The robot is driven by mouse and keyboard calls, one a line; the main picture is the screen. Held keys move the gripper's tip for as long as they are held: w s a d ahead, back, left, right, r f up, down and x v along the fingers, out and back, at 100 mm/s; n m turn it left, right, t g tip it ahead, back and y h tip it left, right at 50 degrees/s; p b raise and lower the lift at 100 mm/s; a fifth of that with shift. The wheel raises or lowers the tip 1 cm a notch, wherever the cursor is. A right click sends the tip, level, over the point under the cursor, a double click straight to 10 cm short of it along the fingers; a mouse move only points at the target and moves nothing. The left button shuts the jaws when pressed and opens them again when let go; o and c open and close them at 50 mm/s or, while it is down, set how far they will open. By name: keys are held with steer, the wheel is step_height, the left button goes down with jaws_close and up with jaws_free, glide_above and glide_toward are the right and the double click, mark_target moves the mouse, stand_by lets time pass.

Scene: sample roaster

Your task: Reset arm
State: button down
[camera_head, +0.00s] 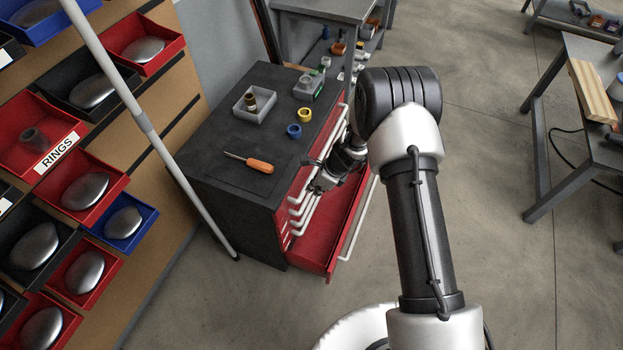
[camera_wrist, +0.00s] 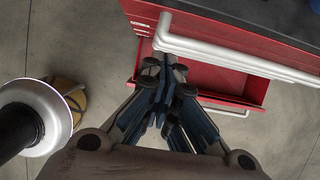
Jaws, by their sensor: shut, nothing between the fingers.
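My arm reaches from the lower right of the head view to the front of a red tool cabinet (camera_head: 284,240). My gripper (camera_wrist: 168,62) is shut and empty in the wrist view, in front of the cabinet's white drawer handles (camera_wrist: 230,60). In the head view my gripper is partly hidden by my arm and blends with the drawer fronts. A low red drawer (camera_head: 318,236) is pulled open beneath my gripper; its bare inside shows in both views. I cannot tell whether the fingers touch a handle.
On the dark cabinet top are an orange screwdriver (camera_head: 250,162), a grey tray (camera_head: 254,104), a yellow ring (camera_head: 305,114) and a blue ring (camera_head: 294,131). A grey pole (camera_head: 150,130) leans at the left before a bin rack.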

steer(key=shift+d+r, duration=0.1)
steer(key=shift+r, duration=0.05)
steer(key=s+d+r+n, duration=0.1)
steer(key=s+r+n, duration=0.15)
steer(key=r, duration=0.75)
steer(key=s+d+r+n+t, duration=0.15)
steer(key=r+n, duration=0.25)
steer(key=r, duration=0.5)
steer(key=s+d+r+n, duration=0.15)
steer(key=r+n, duration=0.25)
steer(key=r, duration=0.6)
steer(key=s+d+r+n+h, duration=0.1)
steer(key=s+d+r+n, duration=0.2)
steer(key=s, duration=0.5)
steer(key=s+d+r+n+t+h, duration=0.1)
steer(key=s+d+r+n, duration=0.3)
steer(key=s, duration=0.5)
steer(key=s+d+r+n+h, duration=0.2)
steer(key=s+d+r+n, duration=0.2)
steer(key=s, duration=0.4)
steer(key=shift+s+d+r+t, duration=0.15)
steer(key=shift+d+r+t, duration=0.2)
steer(key=shift+d+r, duration=0.25)
